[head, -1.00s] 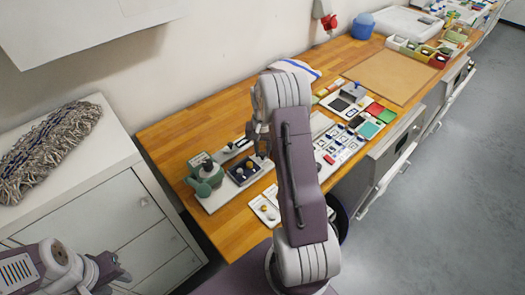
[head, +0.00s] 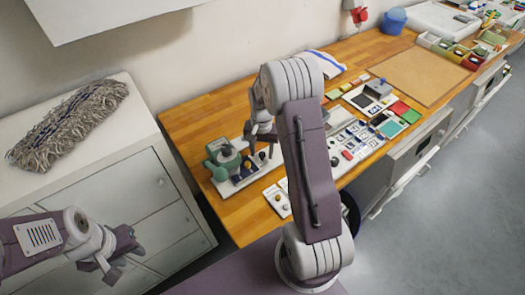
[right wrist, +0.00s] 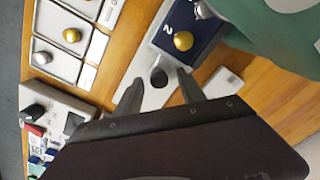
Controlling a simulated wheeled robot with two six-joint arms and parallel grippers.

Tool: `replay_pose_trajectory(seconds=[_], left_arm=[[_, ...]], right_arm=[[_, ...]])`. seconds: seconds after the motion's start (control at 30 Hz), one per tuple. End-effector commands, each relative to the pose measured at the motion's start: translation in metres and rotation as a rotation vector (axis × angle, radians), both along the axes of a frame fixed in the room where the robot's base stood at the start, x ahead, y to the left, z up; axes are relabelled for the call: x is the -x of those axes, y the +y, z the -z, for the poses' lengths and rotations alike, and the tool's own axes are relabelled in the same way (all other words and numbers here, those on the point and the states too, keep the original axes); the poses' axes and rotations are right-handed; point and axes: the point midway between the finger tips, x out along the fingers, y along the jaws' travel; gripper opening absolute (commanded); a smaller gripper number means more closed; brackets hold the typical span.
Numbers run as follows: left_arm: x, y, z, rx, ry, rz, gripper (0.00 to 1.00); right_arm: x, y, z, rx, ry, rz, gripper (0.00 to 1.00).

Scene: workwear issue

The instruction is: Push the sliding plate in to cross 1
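The block bears a gold knob, a silver knob and a white 2; I see no cross marked 1. This seems to be the sliding plate. My right gripper (right wrist: 159,82) is open, with one finger on either side of the dark knob; contact is unclear. In the head view my right gripper (head: 262,137) is over the bench beside the green press (head: 226,158). My left gripper (head: 122,258) is open and empty by the white cabinet.
The green press stands close beside the blue block. Pale trays with gold knobs (right wrist: 72,36) lie to the left in the right wrist view. The wooden bench (head: 205,108) is bare behind the press. A mop head (head: 68,125) lies on the cabinet.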

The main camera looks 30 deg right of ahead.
Motion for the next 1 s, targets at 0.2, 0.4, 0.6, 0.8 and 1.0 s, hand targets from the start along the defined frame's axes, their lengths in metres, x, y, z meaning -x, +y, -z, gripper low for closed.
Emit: replay_pose_trajectory(seconds=[0.2, 0.4, 0.6, 0.8, 1.0], left_arm=[[0.000, 0.000, 0.000, 0.000, 0.000, 0.000, 0.36], [0.000, 0.000, 0.004, 0.000, 0.000, 0.000, 0.36], [0.000, 0.000, 0.006, 0.000, 0.000, 0.000, 0.36], [0.000, 0.000, 0.006, 0.000, 0.000, 0.000, 0.36], [0.000, 0.000, 0.006, 0.000, 0.000, 0.000, 0.36]], right_arm=[[0.000, 0.000, 0.000, 0.000, 0.001, 0.000, 0.47], [-0.001, 0.000, -0.034, 0.001, -0.004, 0.000, 0.47], [0.000, 0.000, -0.075, 0.001, -0.003, 0.000, 0.47], [0.001, 0.001, -0.091, 0.000, 0.000, 0.000, 0.47], [0.001, 0.001, -0.091, 0.000, 0.001, 0.000, 0.47]])
